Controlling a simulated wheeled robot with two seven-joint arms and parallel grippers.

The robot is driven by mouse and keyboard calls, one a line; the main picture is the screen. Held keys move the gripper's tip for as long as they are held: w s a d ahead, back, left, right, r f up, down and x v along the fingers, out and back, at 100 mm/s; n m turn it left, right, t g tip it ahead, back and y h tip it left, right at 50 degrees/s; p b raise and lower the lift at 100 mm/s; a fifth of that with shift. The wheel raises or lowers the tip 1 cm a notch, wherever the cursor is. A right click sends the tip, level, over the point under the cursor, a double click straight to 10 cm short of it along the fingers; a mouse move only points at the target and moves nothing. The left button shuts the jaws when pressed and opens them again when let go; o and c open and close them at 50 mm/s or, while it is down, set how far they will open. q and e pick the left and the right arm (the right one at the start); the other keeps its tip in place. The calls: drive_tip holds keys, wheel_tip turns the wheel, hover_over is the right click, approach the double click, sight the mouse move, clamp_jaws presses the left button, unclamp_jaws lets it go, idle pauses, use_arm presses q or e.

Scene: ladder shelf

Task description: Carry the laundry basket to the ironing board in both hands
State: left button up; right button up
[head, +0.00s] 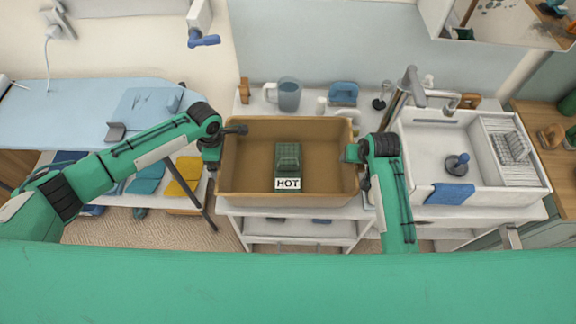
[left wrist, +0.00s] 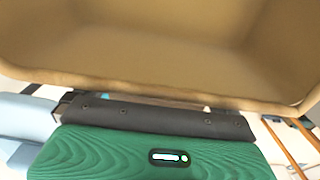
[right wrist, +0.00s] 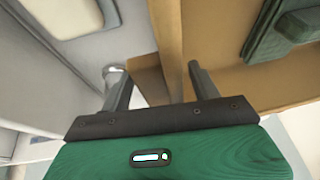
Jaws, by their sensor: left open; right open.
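The laundry basket (head: 250,188), a tan open tub, stands on a white shelf unit in the middle of the head view. A dark green box-like thing (head: 288,158) lies in it, beside a "HOT" label. My left gripper (head: 234,131) is open at the basket's left rim near the far corner; its fingers are mostly hidden in the left wrist view, where the basket (left wrist: 170,50) fills the top. My right gripper (right wrist: 158,85) is open, with its fingers on either side of the basket's right wall (right wrist: 168,40). The ironing board (head: 60,115), pale blue, is at the left.
A folded blue cloth (head: 150,108) lies on the ironing board. A grey mug (head: 288,95) stands behind the basket. A white sink (head: 425,160) with a tap is close on the right. Carpeted floor (head: 130,228) shows below the board.

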use_arm(q)
drive_tip(key=c, duration=1.3)
use_arm(e)
drive_tip(key=c, duration=1.3)
use_arm(q)
drive_tip(key=c, duration=0.4)
use_arm(e)
clamp_jaws()
use_arm(q)
drive_tip(key=shift+r, duration=0.2)
use_arm(e)
drive_tip(key=shift+r, duration=0.2)
